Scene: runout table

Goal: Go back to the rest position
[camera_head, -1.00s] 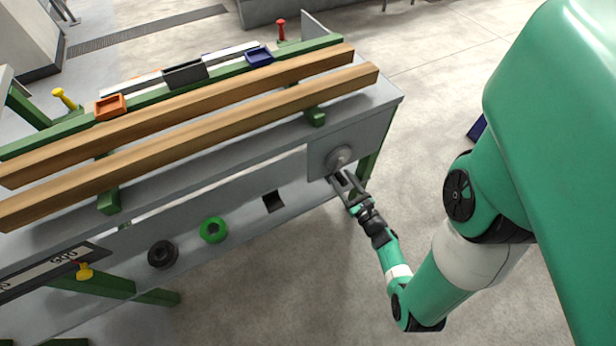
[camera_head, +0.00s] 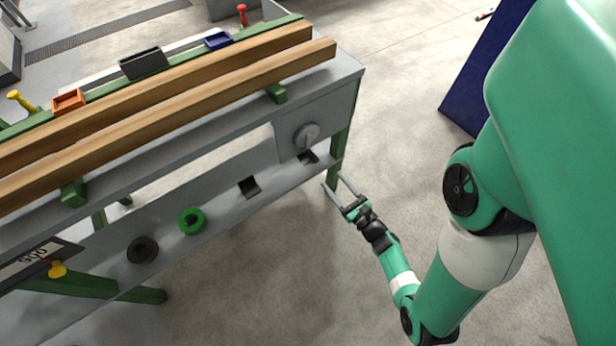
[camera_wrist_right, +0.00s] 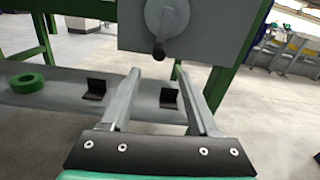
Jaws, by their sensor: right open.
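My right gripper (camera_head: 333,187) is open and empty, in front of the right end of the runout table (camera_head: 200,130). Its two fingers are spread apart, and it also shows in the right wrist view (camera_wrist_right: 165,95). It is apart from the round grey knob (camera_head: 306,136) on the table's end plate. In the right wrist view the knob (camera_wrist_right: 166,16) with its dark handle is ahead of and above the fingers. My left gripper is in neither view.
Two long wooden beams (camera_head: 160,97) lie on the table. An orange tray (camera_head: 68,101), a grey one (camera_head: 143,64) and a blue one (camera_head: 217,41) sit behind them. The lower shelf holds a green ring (camera_head: 191,221) and a black ring (camera_head: 142,250). A dark blue panel (camera_head: 487,70) stands right. Floor around the gripper is clear.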

